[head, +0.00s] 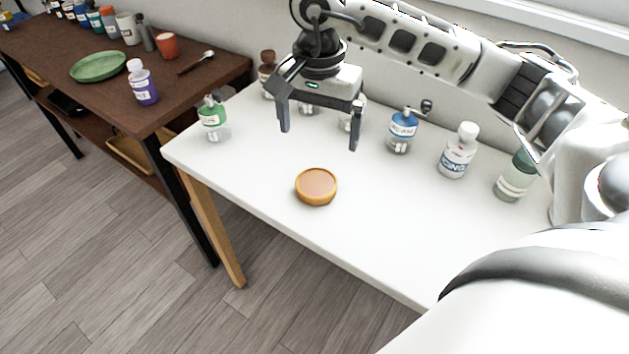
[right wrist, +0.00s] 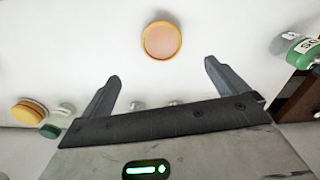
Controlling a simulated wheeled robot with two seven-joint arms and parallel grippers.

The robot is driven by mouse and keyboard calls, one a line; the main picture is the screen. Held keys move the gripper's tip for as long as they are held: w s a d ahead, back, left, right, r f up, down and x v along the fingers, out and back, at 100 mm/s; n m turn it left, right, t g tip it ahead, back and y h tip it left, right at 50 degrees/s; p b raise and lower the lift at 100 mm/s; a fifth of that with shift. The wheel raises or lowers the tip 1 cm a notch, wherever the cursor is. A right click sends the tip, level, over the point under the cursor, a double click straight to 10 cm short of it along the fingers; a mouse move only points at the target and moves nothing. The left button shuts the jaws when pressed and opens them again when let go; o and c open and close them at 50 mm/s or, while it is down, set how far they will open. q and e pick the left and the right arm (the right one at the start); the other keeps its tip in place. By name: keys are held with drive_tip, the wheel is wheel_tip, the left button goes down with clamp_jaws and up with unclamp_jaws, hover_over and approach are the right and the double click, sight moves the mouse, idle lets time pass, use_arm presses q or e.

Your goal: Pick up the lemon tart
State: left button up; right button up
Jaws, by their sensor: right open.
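The lemon tart (head: 316,186) is a small round tart with a golden rim and a tan-orange top. It lies flat on the white table, near the front edge. My right gripper (head: 320,140) is open and empty, above the table and behind the tart. In the right wrist view the tart (right wrist: 161,40) shows whole, beyond the two open fingertips (right wrist: 160,72) and roughly midway between them. The gripper is not touching it. My left gripper is not in view.
A brown table (head: 200,85) adjoins. The tabletop around the tart is clear.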

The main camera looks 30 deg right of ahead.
hover_over(317, 180)
drive_tip(key=f, duration=0.7)
drive_tip(key=shift+s+a+f, duration=0.1)
drive_tip(key=shift+s+f, duration=0.15)
drive_tip(key=shift+f, duration=0.05)
drive_tip(key=f, duration=0.1)
drive_tip(key=f+p, duration=0.1)
drive_tip(key=f, duration=0.3)
drive_tip(key=shift+w, duration=0.25)
drive_tip(key=shift+c, duration=0.4)
drive_tip(key=c, duration=1)
